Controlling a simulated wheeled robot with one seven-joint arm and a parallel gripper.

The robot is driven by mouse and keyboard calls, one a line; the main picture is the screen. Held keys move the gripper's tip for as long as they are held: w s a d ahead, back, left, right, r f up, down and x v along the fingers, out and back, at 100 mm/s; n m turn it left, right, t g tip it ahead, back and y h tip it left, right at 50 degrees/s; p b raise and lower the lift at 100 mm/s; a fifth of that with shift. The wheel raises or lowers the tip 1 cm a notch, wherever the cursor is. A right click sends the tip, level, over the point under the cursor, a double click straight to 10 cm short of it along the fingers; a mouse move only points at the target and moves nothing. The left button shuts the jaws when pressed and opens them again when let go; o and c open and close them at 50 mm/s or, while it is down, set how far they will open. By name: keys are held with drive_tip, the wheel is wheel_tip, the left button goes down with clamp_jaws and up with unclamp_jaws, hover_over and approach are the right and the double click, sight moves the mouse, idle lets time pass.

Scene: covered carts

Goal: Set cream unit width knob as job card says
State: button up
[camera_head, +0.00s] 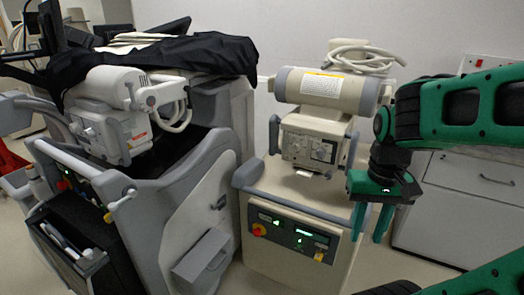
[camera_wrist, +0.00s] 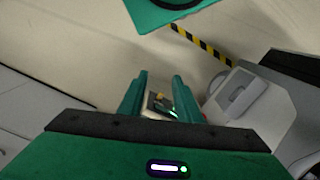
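The cream unit (camera_head: 290,268) stands in the middle of the head view. Its collimator head (camera_head: 310,122) hangs under a cream cylinder (camera_head: 325,88) with a yellow-and-white label. Small dark knobs (camera_head: 320,150) show on the collimator's front face; their markings and pointer angles are too small to read. A small white card or tab (camera_head: 304,173) shows below that face; I cannot read it or tell if it is the job card. My gripper (camera_head: 370,225) points down, open and empty, right of the cream cart and apart from the knobs. Its open fingers also show in the wrist view (camera_wrist: 159,92).
A grey unit (camera_head: 218,195) with a black cover (camera_head: 160,58) stands at the left, close beside the cream cart. The cream cart's front panel has a red-and-yellow knob (camera_head: 259,230) and green displays (camera_head: 304,232). A drawer cabinet (camera_head: 470,180) stands at the right. Yellow-black floor tape (camera_wrist: 205,45) shows.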

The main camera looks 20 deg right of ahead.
drive_tip(key=shift+w+d, duration=0.1)
drive_tip(key=shift+d, duration=0.2)
drive_tip(key=o, duration=0.3)
drive_tip(key=shift+s+r, duration=0.1)
drive_tip(key=shift+s, duration=0.15)
drive_tip(key=w+d+f+n+h, duration=0.55)
drive_tip(key=w+d+n, duration=0.35)
drive_tip(key=w, duration=0.3)
drive_tip(key=n+t+h, duration=0.9)
drive_tip(key=n+t, duration=0.2)
drive_tip(key=n, duration=1.5)
approach(294, 149)
drive_tip(key=x, duration=0.9)
drive_tip(key=shift+s, duration=0.1)
